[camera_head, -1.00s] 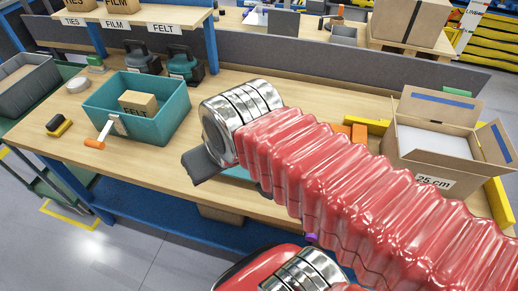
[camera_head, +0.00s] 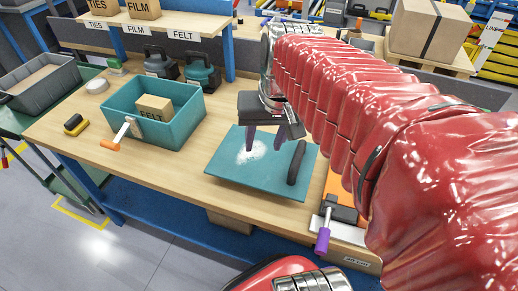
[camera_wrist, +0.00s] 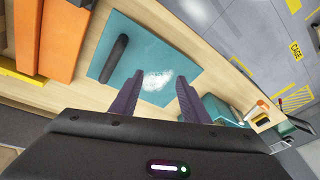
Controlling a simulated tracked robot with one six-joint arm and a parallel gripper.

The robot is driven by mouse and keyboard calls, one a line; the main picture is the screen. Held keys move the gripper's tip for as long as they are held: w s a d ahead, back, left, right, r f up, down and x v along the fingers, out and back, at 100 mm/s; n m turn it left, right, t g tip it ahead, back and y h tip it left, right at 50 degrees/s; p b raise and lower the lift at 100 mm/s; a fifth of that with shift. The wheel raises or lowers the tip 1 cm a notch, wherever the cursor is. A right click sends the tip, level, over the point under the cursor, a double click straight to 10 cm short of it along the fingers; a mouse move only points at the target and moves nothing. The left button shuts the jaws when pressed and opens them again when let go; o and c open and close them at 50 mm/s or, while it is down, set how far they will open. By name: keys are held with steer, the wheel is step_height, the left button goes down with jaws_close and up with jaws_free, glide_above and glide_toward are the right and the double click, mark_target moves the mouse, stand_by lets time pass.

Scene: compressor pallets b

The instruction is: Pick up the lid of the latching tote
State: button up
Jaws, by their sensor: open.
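The lid (camera_head: 228,172) is a flat teal panel lying on the workbench, with a dark bar handle (camera_head: 297,163) near its right edge and a pale whitish patch in its middle. My gripper (camera_head: 264,142) is open and empty above the lid, its two dark purple fingers pointing down, to the left of the handle. In the wrist view the lid (camera_wrist: 182,58) lies beyond the fingertips, and the handle (camera_wrist: 115,58) is left of both fingers. The teal tote (camera_head: 176,133) stands open to the left, with a cardboard FELT block (camera_head: 153,106) inside and an orange-tipped latch lever on its front.
Right of the lid are an orange item (camera_head: 333,185) and a purple-handled clamp (camera_head: 323,238) at the bench edge, partly behind my arm. Dark teal-and-black cases (camera_head: 201,73) stand behind the tote. A yellow-black brush (camera_head: 76,124) lies left. Bare bench separates tote and lid.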

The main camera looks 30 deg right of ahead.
mark_target(300, 152)
steer(key=s+d+m+g+y, duration=0.1)
steer(key=d+m, duration=0.4)
steer(key=d, duration=0.9)
steer(key=shift+d+f+y, duration=0.15)
steer(key=shift+f+y, duration=0.15)
steer(key=shift+x, duration=4.35)
steer(key=shift+s, duration=0.2)
steer(key=shift+x, duration=2.65)
jaws_close()
